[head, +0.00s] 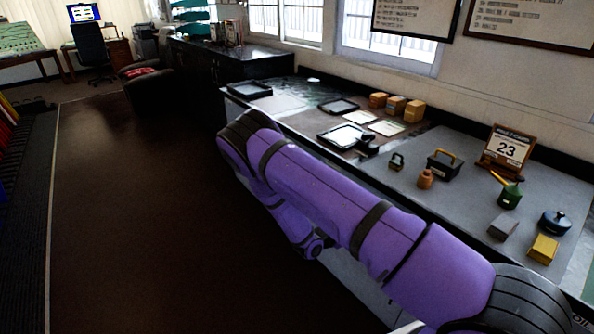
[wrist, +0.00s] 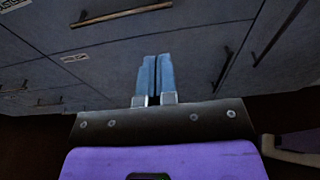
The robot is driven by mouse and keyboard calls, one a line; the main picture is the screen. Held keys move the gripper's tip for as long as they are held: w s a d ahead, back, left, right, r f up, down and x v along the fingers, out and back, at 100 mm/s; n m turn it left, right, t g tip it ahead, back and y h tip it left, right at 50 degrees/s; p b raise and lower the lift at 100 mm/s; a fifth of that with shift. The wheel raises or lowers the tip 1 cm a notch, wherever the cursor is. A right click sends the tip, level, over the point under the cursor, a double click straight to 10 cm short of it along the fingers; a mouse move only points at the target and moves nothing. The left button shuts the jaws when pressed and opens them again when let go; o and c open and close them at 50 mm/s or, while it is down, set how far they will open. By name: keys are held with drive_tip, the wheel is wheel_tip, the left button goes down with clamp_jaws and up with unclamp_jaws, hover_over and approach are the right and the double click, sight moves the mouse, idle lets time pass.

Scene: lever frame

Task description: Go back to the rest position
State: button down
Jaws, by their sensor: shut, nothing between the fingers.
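My gripper (wrist: 156,76) shows in the wrist view with its two blue fingers side by side and touching, empty. It faces the grey drawer fronts below the counter. In the head view my purple arm stretches from the lower right to the middle, along the front of the counter (head: 292,112). My gripper cannot be made out in the head view.
The counter holds black trays (head: 347,135), wooden boxes (head: 396,105), a calendar (head: 507,149), a black toolbox (head: 444,164), a green oil can (head: 509,195) and a blue pot (head: 555,222). Drawer handles (wrist: 122,15) stick out near my gripper. The dark floor (head: 130,200) at left is clear.

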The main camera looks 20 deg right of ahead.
drive_tip(key=s+a+r+m+g+y, duration=0.1)
drive_tip(key=s+r+m+g+y, duration=0.3)
drive_tip(key=r, duration=0.7)
drive_tip(key=s+a+r+m+y, duration=0.1)
drive_tip(key=s+r+m, duration=0.1)
drive_tip(key=r+m, duration=0.65)
drive_tip(key=s+a+r+m+g+y, duration=0.1)
drive_tip(key=s+r+m+g+y, duration=0.15)
drive_tip(key=r, duration=1.15)
drive_tip(key=s+a+r+m+t+y, duration=0.3)
drive_tip(key=s+a+r, duration=0.1)
drive_tip(key=s+r, duration=0.5)
drive_tip(key=s+a+r+m+t+y, duration=0.3)
drive_tip(key=s+r, duration=0.6)
drive_tip(key=s, duration=0.5)
drive_tip(key=shift+a+m+t+y, duration=0.3)
drive_tip(key=shift+a+t+y, duration=0.15)
drive_tip(key=shift+y, duration=0.3)
